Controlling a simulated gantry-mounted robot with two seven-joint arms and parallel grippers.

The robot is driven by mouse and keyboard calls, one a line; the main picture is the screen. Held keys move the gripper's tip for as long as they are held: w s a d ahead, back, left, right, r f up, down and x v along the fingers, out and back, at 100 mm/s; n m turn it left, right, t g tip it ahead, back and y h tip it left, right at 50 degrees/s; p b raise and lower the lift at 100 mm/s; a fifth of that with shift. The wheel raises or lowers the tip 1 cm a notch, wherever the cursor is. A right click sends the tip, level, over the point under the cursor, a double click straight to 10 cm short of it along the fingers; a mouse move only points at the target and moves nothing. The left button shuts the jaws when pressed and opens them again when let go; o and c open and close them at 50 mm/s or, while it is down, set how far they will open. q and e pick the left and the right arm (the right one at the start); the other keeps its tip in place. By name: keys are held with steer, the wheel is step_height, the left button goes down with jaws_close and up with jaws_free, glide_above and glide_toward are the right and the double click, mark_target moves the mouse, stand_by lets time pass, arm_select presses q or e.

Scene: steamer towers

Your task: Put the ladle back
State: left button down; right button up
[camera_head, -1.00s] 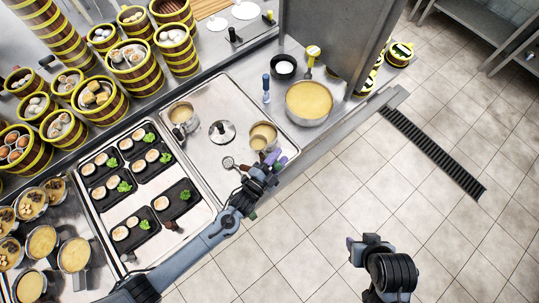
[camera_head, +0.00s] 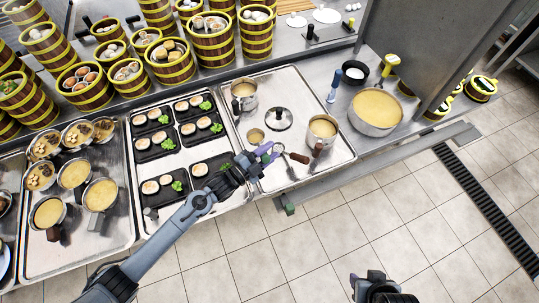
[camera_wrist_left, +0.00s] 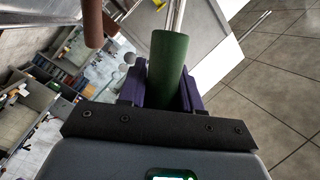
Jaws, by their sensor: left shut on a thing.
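My left gripper (camera_head: 264,156) is over the front of the right metal tray (camera_head: 300,84). In the left wrist view it is shut on the ladle's green handle (camera_wrist_left: 168,65), with a metal shaft running up from it. A small round cup with tan contents (camera_head: 256,135), seemingly the ladle's bowl, shows just beyond the fingers. It appears left of the pot with a brown handle (camera_head: 322,128); its height above the tray is unclear. My right gripper (camera_head: 368,284) is low in the head view, over the floor, cut off by the frame; its fingers are unclear.
The tray also holds a pot (camera_head: 243,91), a lid (camera_head: 279,118) and a brown-handled utensil (camera_head: 299,157). A large pot of tan liquid (camera_head: 376,108) and a blue-handled tool (camera_head: 334,88) stand to the right. Black sushi plates (camera_head: 200,151) are to the left. Steamer towers (camera_head: 256,38) line the back.

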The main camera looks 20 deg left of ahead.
stand_by(0.3)
arm_select(q)
steer(key=shift+f+b, duration=2.35)
steer(key=shift+f, duration=0.6)
steer(key=shift+f+b, duration=0.4)
steer(key=shift+f, duration=0.1)
steer(key=c, duration=0.7)
jaws_free()
steer(key=shift+s+a+f, duration=0.1)
steer(key=shift+s, duration=0.05)
